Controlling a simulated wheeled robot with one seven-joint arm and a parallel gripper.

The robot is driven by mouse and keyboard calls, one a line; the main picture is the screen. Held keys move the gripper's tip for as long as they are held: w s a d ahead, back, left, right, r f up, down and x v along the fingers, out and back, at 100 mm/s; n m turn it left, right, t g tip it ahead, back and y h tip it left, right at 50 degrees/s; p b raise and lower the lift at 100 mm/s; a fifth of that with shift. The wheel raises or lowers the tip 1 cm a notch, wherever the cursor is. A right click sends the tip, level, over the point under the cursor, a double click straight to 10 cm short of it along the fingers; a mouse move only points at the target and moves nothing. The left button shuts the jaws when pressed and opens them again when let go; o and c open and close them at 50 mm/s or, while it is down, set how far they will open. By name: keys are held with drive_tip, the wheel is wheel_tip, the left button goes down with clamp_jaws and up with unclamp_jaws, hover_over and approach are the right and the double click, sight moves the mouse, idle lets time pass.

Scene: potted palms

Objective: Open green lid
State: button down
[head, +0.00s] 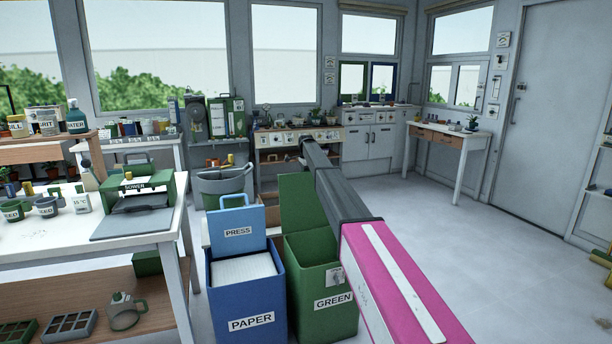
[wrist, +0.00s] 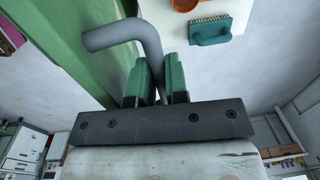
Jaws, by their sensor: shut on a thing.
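The green bin (head: 318,305) labelled GREEN stands on the floor, right of the blue bin. Its green lid (head: 303,203) is tilted up at the bin's back edge, and my arm covers its right part. In the wrist view, a large green surface (wrist: 75,50) fills the left side, with a bent grey handle (wrist: 122,36) beside it. My gripper (wrist: 159,68) has its two green fingers closed around the handle's lower end. In the head view my arm hides the gripper.
The blue PAPER bin (head: 245,292) stands close on the left, its PRESS lid (head: 238,231) up. A white worktable (head: 75,238) with a green sower is further left. A grey tub (head: 223,184) stands behind.

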drive_tip(key=c, duration=1.1)
unclamp_jaws()
drive_tip(key=shift+r, duration=0.2)
drive_tip(key=r, duration=1)
drive_tip(key=shift+s+d+r, duration=0.1)
drive_tip(key=shift+s+r, duration=0.15)
drive_tip(key=shift+s, duration=0.05)
